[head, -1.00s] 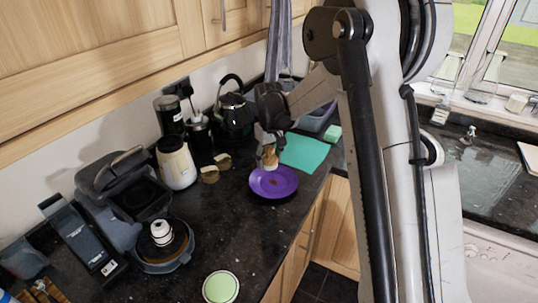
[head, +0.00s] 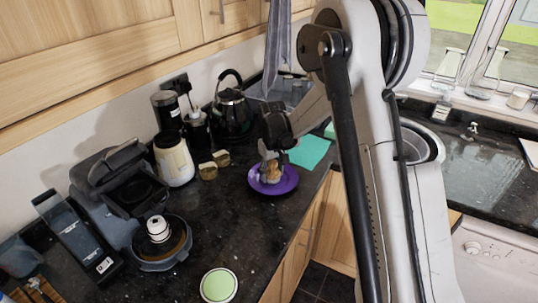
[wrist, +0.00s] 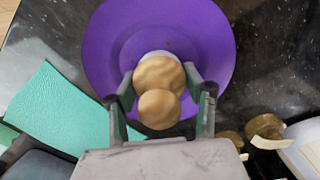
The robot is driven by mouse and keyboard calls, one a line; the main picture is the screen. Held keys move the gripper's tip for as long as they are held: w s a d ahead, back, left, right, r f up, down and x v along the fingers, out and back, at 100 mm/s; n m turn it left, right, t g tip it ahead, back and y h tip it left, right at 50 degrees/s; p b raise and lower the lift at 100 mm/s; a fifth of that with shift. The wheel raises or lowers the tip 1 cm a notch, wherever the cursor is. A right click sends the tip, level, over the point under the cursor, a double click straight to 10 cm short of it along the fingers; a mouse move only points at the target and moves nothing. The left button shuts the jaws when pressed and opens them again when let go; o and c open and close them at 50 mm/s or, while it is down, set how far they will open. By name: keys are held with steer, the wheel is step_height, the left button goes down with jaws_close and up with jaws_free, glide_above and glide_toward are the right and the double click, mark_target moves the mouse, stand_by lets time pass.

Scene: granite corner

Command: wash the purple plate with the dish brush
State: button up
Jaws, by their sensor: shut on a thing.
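The purple plate (head: 286,184) lies on the dark granite counter near its front edge, and it fills the upper middle of the wrist view (wrist: 208,50). My gripper (head: 270,170) is over the plate and shut on the dish brush (wrist: 158,80), which has a round wooden body with a pale part at its far side. The fingers (wrist: 160,100) sit on both sides of the brush. The brush is over the plate's near half; whether its bristles touch the plate is hidden.
A teal cloth (head: 310,150) lies beside the plate. Two small brass-coloured tins (head: 208,171), a cream jug (head: 174,158) and a dark kettle (head: 232,112) stand to the left. A black appliance (head: 122,180) and a green-topped round lid (head: 219,285) are nearer. Counter between them is clear.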

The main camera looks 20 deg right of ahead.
steer(key=shift+s+d+p, duration=0.4)
steer(key=shift+s+d, duration=0.35)
steer(key=shift+d, duration=0.2)
steer(key=shift+r+p, duration=0.15)
steer(key=shift+p, duration=0.35)
steer(key=w+a+p, duration=0.1)
steer(key=w+a, duration=0.1)
steer(key=shift+a, duration=0.3)
steer(key=shift+w+a+p, duration=0.2)
steer(key=shift+p, duration=0.15)
steer(key=shift+s+d+f+b, duration=0.15)
steer(key=shift+s+d+b, duration=0.45)
steer(key=shift+d, duration=0.15)
steer(key=shift+s+d+f+b, duration=0.1)
steer(key=shift+s+d+b, duration=0.5)
steer(key=shift+d, duration=0.1)
steer(key=shift+w+a+r, duration=0.1)
steer(key=shift+w+r, duration=0.05)
steer(key=shift+w, duration=0.05)
steer(key=shift+w+a+r+b, duration=0.1)
steer(key=shift+w+a+b, duration=0.2)
steer(key=shift+w+a, duration=0.3)
steer(key=shift+w+a+b, duration=0.3)
steer(key=shift+w+a, duration=0.05)
steer(key=shift+a, duration=0.3)
steer(key=shift+r+p, duration=1.3)
steer(key=shift+r, duration=2.5)
steer(key=shift+a, duration=0.1)
